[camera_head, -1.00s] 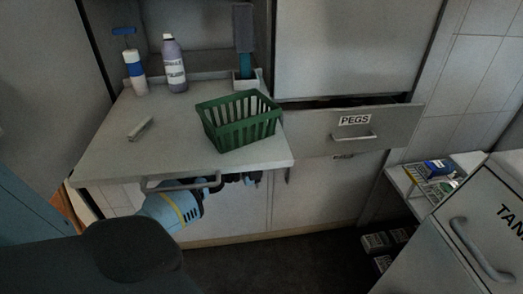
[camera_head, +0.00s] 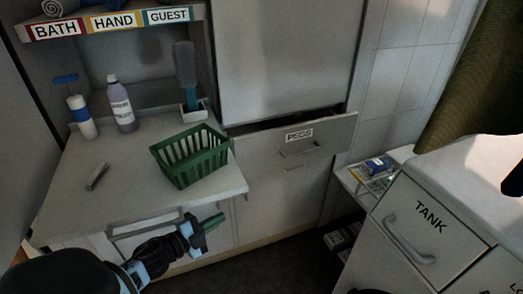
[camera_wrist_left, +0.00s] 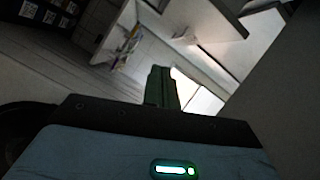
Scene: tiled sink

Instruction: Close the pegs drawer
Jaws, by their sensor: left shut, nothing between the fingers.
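The pegs drawer (camera_head: 325,140) is pulled out from the cabinet, with a dark gap above its front. Its front carries a PEGS label (camera_head: 299,135) and a bar handle (camera_head: 300,150). My left gripper (camera_head: 213,221) is shut and empty, with green fingers. It is in front of the counter's lower cabinet, below and to the left of the drawer front, and apart from it. In the left wrist view the shut green fingers (camera_wrist_left: 160,88) point ahead, touching nothing that I can make out. My right gripper is not in view.
A green basket (camera_head: 190,158) stands on the counter (camera_head: 70,190) near its right edge, with bottles behind. A TANK cabinet (camera_head: 425,225) and a low shelf (camera_head: 352,183) stand at right. Dark floor (camera_head: 285,265) lies open between them.

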